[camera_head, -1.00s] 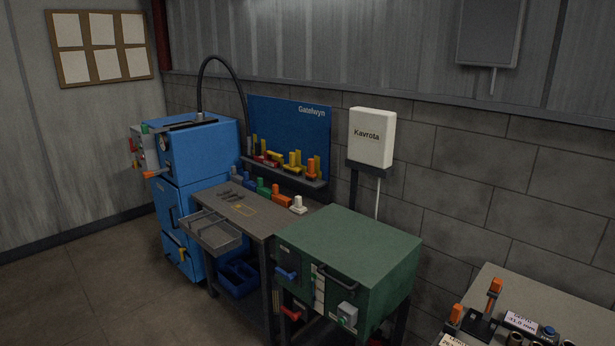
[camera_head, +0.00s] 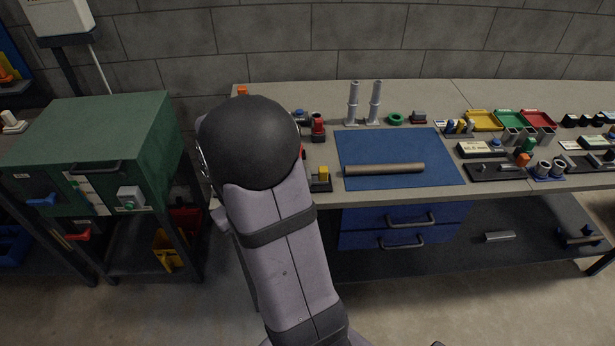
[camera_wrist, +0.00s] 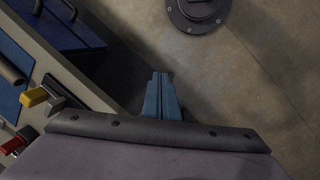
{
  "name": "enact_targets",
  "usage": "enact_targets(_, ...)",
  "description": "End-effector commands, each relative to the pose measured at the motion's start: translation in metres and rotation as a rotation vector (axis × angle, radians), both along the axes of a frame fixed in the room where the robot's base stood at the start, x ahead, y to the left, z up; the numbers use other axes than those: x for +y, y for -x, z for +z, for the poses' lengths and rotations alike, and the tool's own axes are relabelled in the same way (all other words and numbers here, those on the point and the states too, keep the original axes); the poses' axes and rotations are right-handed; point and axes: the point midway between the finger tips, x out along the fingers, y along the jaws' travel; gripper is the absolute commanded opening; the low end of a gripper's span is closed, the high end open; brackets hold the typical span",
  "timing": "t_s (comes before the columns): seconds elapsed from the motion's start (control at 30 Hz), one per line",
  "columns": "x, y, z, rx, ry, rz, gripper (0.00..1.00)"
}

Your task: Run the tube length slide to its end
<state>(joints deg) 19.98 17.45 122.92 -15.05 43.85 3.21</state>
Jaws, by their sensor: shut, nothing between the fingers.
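My gripper (camera_wrist: 161,98) shows in the wrist view with its blue fingers together and nothing between them. It is over the floor, off the front of the workbench. In the head view my arm hides it. A brown tube (camera_head: 385,169) lies on a blue mat (camera_head: 400,146) on the workbench. Its end also shows at the left edge of the wrist view (camera_wrist: 11,70). I cannot tell which part is the tube length slide; part of the bench's left end is hidden behind my arm.
The workbench (camera_head: 325,205) has blue drawers (camera_head: 405,228) below. A yellow-handled piece (camera_head: 322,178) stands near the front edge, left of the mat. Two grey posts (camera_head: 363,104) stand behind the mat. Coloured trays and small fixtures crowd the right. A green cabinet (camera_head: 100,140) stands left.

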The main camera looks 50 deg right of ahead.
Motion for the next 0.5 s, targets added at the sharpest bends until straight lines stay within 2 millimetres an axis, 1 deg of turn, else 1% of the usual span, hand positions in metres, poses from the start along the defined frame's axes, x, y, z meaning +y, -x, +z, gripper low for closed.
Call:
enact_targets(0.03, -0.027, -0.019, 0.0, -0.015, 0.061, -0.018, 0.0)
enact_targets(0.07, -0.041, -0.03, 0.006, -0.024, 0.101, -0.032, 0.0)
enact_targets(0.1, -0.059, -0.045, 0.018, -0.045, 0.159, -0.054, 0.0)
enact_targets(0.17, -0.086, -0.067, 0.043, -0.091, 0.253, -0.103, 0.0)
enact_targets(0.2, -0.102, -0.079, 0.062, -0.128, 0.317, -0.148, 0.0)
enact_targets(0.23, -0.112, -0.085, 0.074, -0.154, 0.357, -0.182, 0.0)
enact_targets(0.3, -0.13, -0.092, 0.094, -0.2, 0.431, -0.264, 0.0)
enact_targets(0.33, -0.135, -0.093, 0.101, -0.215, 0.458, -0.298, 0.0)
enact_targets(0.4, -0.143, -0.089, 0.107, -0.235, 0.499, -0.373, 0.0)
enact_targets(0.5, -0.146, -0.084, 0.11, -0.261, 0.528, -0.477, 0.0)
